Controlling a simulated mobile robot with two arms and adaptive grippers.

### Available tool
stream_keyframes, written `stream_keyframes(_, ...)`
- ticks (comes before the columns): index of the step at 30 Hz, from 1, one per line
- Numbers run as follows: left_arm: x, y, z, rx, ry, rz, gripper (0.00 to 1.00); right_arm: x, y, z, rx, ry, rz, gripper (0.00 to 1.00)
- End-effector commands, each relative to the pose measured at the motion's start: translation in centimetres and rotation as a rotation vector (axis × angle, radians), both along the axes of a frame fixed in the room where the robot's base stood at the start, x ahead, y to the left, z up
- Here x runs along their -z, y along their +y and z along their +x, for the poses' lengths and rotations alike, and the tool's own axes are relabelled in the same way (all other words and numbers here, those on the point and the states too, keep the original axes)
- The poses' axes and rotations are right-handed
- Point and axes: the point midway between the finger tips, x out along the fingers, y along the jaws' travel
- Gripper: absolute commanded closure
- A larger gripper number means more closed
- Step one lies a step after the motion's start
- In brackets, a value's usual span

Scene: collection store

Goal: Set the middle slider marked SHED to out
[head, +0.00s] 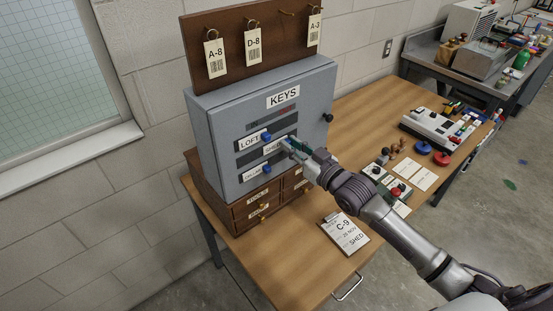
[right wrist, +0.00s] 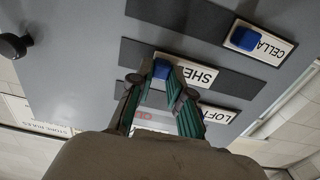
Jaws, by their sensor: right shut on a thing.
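The grey KEYS cabinet (head: 226,112) has three sliding plates with blue knobs on dark tracks. The middle plate, SHED (head: 272,149), sits further right on its track than the LOFT plate (head: 249,142) above and the CELLAR plate (head: 254,174) below, toward the red mark's side. My right gripper (head: 287,144) is at its right end, hiding the knob in the head view. In the right wrist view, which is upside down, its fingers (right wrist: 164,80) are shut around the blue SHED knob (right wrist: 162,69). The SHED label (right wrist: 203,76) shows beside them. My left gripper is not in view.
The cabinet stands on a brown drawer unit (head: 240,215) on a wooden table (head: 300,239). A clipboard marked C-9 SHED (head: 345,233) lies in front. A black cabinet knob (head: 328,117) is right of the tracks. Small objects and cards lie to the right.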

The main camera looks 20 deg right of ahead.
Motion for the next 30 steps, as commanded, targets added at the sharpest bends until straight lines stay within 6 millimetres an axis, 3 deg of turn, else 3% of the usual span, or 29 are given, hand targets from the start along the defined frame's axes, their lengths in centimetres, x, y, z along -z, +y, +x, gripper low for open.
stream_keyframes(3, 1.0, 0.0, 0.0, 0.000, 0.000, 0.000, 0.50, 0.3, -1.9, 0.7, 0.001, -0.001, -0.005, 1.00)
stream_keyframes(6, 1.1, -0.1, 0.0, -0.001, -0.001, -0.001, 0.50, 0.1, -2.5, 0.9, 0.002, 0.001, -0.001, 1.00)
stream_keyframes(14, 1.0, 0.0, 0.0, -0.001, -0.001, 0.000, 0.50, -0.1, -2.7, 0.9, 0.005, 0.001, 0.000, 1.00)
stream_keyframes(15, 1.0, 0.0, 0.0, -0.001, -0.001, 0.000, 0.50, -0.1, -2.7, 0.9, 0.005, 0.000, 0.000, 0.80)
stream_keyframes(19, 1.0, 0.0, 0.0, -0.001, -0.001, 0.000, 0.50, -0.1, -2.7, 0.9, 0.005, 0.000, 0.000, 0.58)
stream_keyframes(30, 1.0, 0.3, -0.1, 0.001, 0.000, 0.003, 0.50, 0.0, -2.7, 0.5, 0.002, 0.002, 0.002, 0.56)
